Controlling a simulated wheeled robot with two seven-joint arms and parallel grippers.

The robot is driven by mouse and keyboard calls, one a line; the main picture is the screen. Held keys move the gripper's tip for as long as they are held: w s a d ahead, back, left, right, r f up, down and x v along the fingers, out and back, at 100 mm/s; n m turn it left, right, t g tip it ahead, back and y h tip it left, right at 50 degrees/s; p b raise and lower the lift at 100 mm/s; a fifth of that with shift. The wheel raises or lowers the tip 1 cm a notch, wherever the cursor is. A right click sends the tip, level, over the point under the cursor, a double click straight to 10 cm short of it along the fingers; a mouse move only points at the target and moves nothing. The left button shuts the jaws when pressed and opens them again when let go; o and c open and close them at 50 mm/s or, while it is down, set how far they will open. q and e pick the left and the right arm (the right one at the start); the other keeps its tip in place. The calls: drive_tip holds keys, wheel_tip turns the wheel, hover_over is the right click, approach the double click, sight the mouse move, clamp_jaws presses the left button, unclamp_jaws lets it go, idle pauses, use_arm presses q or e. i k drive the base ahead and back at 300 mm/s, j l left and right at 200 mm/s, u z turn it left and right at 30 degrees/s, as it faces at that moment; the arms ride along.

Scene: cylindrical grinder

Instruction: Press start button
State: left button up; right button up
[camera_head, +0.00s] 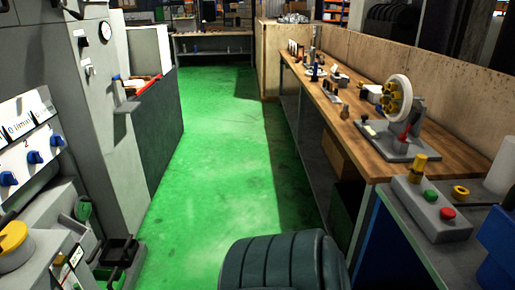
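A grey control box (424,222) sits on the near corner of the grey-topped stand at the right. On its top are a green button (430,196), a red button (447,213) and a yellow-topped part (419,165) at its far end. No lettering on the box is readable, so I cannot tell from labels which button is start. Both buttons are uncovered. Neither of my grippers is in view, and nothing is touching the box.
A wooden workbench (443,148) runs back along the right, with a wheel-like fixture (397,98) on it. A blue object (497,245) is at the lower right. A grey machine panel with blue knobs (34,157) stands left.

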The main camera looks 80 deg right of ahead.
sight(430, 195)
drive_tip(key=z, duration=3.75)
